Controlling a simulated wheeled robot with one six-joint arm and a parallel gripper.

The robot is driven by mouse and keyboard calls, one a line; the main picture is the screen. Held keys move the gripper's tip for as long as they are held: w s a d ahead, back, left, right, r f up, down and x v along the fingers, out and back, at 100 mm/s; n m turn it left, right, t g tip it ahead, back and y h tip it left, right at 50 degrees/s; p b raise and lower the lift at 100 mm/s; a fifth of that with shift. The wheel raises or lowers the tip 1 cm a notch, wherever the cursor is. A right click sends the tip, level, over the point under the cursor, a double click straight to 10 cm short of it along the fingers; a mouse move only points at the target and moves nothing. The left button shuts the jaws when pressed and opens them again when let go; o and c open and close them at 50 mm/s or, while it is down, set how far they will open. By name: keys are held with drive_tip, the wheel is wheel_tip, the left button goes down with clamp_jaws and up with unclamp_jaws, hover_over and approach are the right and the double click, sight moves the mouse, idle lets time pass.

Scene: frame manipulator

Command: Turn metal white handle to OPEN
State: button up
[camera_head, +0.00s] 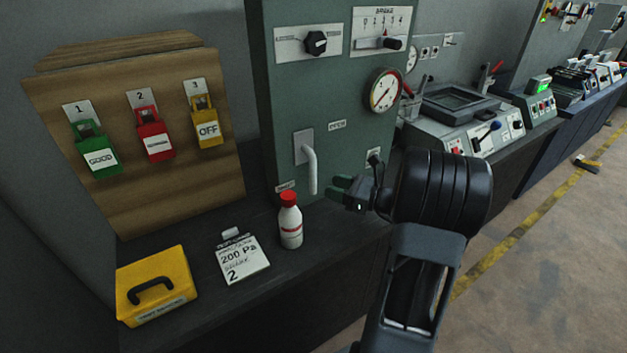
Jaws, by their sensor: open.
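The white metal handle (312,171) is mounted on the front of the green cabinet (280,90). Its lever hangs straight down from a light plate. An OPEN label (337,125) is on the cabinet above and to the right of the handle. A smaller label sits below the handle, too small to read. My gripper (338,190) is open and empty, with green fingertips just right of the handle's lower end. I cannot tell if they touch it. My dark arm covers the cabinet's lower right part.
A white bottle with red cap (290,222) stands on the bench below the handle. A note card (241,258) and a yellow case (156,285) lie to its left. A gauge (384,90) projects above my gripper. A wooden board (140,140) with tagged locks stands left.

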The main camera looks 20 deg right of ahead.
sight(313, 180)
drive_tip(key=x, duration=0.7)
drive_tip(key=shift+c, duration=0.2)
clamp_jaws()
idle(0.4)
